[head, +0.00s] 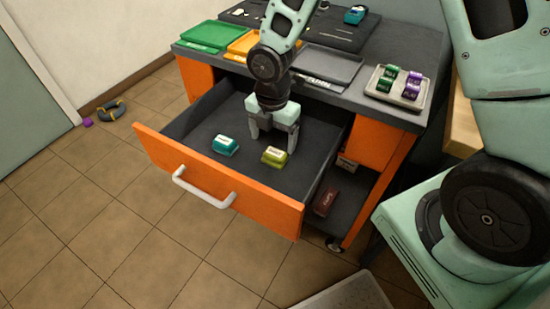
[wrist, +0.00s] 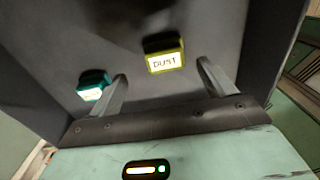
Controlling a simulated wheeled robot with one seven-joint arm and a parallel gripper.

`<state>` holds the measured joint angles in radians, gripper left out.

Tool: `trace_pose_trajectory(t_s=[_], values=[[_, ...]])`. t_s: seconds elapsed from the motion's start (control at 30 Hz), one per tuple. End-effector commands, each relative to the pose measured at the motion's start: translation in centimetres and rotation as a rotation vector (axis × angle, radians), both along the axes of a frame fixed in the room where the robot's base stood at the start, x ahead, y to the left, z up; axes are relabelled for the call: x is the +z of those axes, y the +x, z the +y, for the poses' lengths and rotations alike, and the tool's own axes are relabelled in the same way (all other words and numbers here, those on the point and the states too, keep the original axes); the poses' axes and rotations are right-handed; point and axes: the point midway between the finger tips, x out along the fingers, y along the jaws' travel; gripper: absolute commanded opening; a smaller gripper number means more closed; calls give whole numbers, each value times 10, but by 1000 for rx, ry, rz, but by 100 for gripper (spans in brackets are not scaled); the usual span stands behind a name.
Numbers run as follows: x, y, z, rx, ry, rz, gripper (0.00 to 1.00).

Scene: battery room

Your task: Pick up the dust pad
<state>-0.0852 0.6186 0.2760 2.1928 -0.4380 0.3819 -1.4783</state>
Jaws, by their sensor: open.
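The dust pad is a small yellow-green block (head: 275,156) lying in the open drawer. In the wrist view the dust pad (wrist: 165,56) shows a white label reading "DUST" and appears ahead, between the two finger lines. A teal block (head: 225,145) with a white label lies to its left in the drawer; it also shows in the wrist view (wrist: 94,88), beside the left finger. My gripper (head: 271,136) is open and empty, pointing down inside the drawer, just behind the dust pad in the head view. The wrist view shows its fingers (wrist: 166,84) spread apart.
The orange drawer front (head: 215,180) with a white handle (head: 202,189) is pulled out. On the bench top stand a green tray (head: 208,36), an orange tray, a grey tray and a pale tray (head: 411,99) of green and purple blocks. A dark red block (head: 325,202) lies on the lower shelf.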

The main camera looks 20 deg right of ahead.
Motion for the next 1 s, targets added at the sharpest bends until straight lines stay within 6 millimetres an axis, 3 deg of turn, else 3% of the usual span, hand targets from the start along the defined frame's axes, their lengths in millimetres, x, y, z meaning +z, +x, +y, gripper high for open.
trace_pose_trajectory(t_s=[0.17,0.4,0.73,0.77,0.93,1.0], values=[[-14,-3,-1,0,-1,2,82],[-48,-7,-2,0,0,2,82],[-55,-6,-3,-1,0,-1,82],[-55,-6,-3,-1,0,-1,79],[-55,-6,-3,-1,0,-1,34],[-55,-6,-3,-1,0,-1,34]])
